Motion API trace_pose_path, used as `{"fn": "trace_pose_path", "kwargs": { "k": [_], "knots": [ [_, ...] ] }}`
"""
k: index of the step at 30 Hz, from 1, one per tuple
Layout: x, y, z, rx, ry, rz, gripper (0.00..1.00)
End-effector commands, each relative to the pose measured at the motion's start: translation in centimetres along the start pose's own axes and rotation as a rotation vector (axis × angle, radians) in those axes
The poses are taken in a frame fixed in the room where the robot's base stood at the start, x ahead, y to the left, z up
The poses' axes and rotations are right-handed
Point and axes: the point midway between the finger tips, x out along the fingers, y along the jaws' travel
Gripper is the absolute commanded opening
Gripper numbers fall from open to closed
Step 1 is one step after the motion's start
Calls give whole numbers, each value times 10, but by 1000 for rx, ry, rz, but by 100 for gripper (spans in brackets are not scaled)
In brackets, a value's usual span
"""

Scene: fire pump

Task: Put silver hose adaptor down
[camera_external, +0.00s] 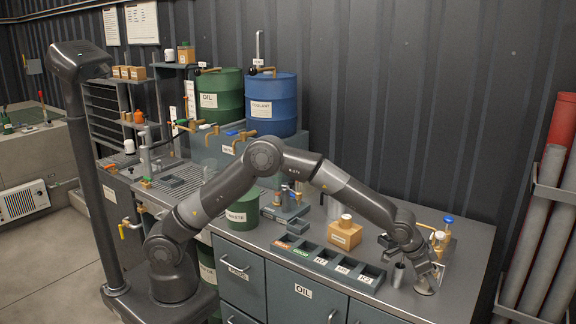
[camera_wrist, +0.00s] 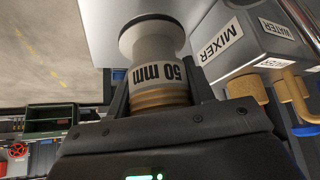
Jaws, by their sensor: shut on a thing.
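My gripper (camera_external: 430,268) is over the right end of the metal counter, pointing down. It is shut on the silver hose adaptor (camera_external: 425,286). In the wrist view the adaptor (camera_wrist: 156,48) has a wide pale flange at its far end, a "50 mm" label and a brass-coloured ribbed part between my fingers. The flange is at or just above the counter top; I cannot tell whether it touches. My fingers hide part of the adaptor's sides.
The grey mixer box (camera_wrist: 245,42) with brass pipes stands close beside the adaptor. A small dark grey cup (camera_external: 398,274) is just left of my gripper. The counter's front right (camera_external: 445,305) is clear.

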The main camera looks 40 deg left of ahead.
Motion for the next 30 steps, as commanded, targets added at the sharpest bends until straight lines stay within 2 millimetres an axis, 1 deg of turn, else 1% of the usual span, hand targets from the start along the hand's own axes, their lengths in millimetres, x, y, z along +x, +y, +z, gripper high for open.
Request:
{"fn": "trace_pose_path", "kwargs": {
  "k": [2, 9, 20, 21, 28, 30],
  "knots": [
    [5, 0, 3, 1, 0, 1, 16],
    [32, 1, 20, 2, -1, 1, 16],
    [35, 1, 22, 1, 1, 1, 16],
    [36, 1, 23, 1, 0, 1, 50],
    [36, 1, 23, 0, 0, 1, 69],
    [36, 1, 23, 0, 0, 1, 70]
  ]
}}
